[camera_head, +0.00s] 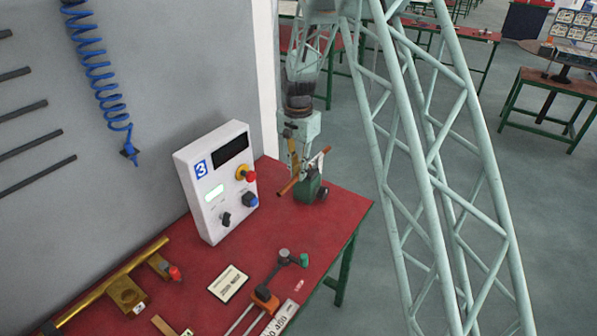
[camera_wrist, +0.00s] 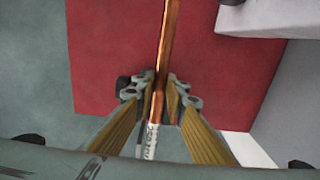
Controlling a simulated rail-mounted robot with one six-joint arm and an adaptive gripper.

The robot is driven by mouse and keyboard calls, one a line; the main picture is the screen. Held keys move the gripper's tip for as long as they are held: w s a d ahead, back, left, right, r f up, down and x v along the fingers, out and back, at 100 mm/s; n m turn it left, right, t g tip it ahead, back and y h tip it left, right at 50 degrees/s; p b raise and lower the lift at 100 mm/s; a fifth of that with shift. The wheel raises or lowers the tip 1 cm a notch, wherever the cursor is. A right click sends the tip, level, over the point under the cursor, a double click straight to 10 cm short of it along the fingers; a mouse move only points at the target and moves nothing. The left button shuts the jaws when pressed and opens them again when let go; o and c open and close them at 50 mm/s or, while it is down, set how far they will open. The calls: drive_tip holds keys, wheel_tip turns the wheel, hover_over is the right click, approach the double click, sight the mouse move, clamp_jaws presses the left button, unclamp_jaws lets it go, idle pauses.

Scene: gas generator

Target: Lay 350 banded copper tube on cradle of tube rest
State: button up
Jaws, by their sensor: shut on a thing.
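My gripper (camera_wrist: 160,88) is shut on the copper tube (camera_wrist: 166,42). In the wrist view the tube runs from the top edge down between the fingertips to a white band (camera_wrist: 150,138) with small dark print, partly legible as 350. In the head view my gripper (camera_head: 297,172) is at the far right end of the red bench, and the tube (camera_head: 290,184) slants up to the right. A dark green piece with a black round part (camera_head: 311,189) shows just below and behind the tube; I cannot tell whether they touch, or whether this is the tube rest.
The red bench (camera_head: 330,208) holds a white control box (camera_head: 215,182) marked 3, left of my gripper. A printed card (camera_head: 229,283), an orange-based fixture with rods (camera_head: 265,299) and a brass bar (camera_head: 120,277) lie nearer. Bare bench top surrounds the box's right side.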

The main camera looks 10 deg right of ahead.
drive_tip(key=o, duration=0.8)
drive_tip(key=shift+r, duration=0.1)
wheel_tip(320, 180, up, 12)
idle(0.5)
idle(0.7)
